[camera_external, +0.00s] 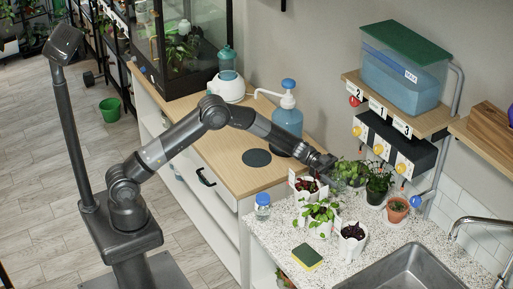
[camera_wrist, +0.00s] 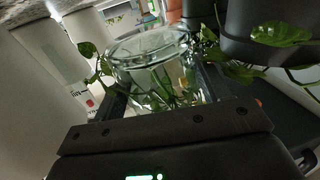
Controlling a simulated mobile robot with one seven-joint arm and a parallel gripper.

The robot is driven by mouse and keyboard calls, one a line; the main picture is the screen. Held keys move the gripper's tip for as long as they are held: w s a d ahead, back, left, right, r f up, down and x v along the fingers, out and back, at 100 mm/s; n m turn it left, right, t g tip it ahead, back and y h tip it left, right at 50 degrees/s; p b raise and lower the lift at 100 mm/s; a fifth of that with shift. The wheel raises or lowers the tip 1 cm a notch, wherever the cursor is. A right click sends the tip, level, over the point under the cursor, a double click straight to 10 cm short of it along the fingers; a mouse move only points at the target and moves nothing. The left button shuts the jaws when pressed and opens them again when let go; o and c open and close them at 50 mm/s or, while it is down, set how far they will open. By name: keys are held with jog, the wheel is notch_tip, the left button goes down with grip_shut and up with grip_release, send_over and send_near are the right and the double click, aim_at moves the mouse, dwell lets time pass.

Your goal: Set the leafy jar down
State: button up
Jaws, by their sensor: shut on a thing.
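The leafy jar (camera_wrist: 150,48) is clear glass with green stems and leaves inside; it sits between my fingers in the wrist view. My gripper (camera_wrist: 162,85) is shut on it. In the external view my gripper (camera_external: 328,164) is over the back of the speckled counter (camera_external: 280,237), and leaves of the jar (camera_external: 349,173) show just right of it. The jar's glass is mostly hidden there by leaves and the gripper. I cannot tell whether its base touches the counter.
Close by stand a dark-potted plant (camera_external: 378,184), a terracotta pot (camera_external: 397,209), a red-leaved plant (camera_external: 305,185), a leafy white pot (camera_external: 320,217) and another white pot (camera_external: 351,240). A sponge (camera_external: 307,257), blue-lidded jar (camera_external: 262,207) and sink (camera_external: 412,268) are nearer. Bare counter shows between them.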

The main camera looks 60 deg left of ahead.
aim_at(344, 190)
jog(key=shift+f, duration=1.95)
jog(key=shift+f, duration=0.1)
jog(key=o, duration=0.8)
jog(key=shift+f, duration=0.1)
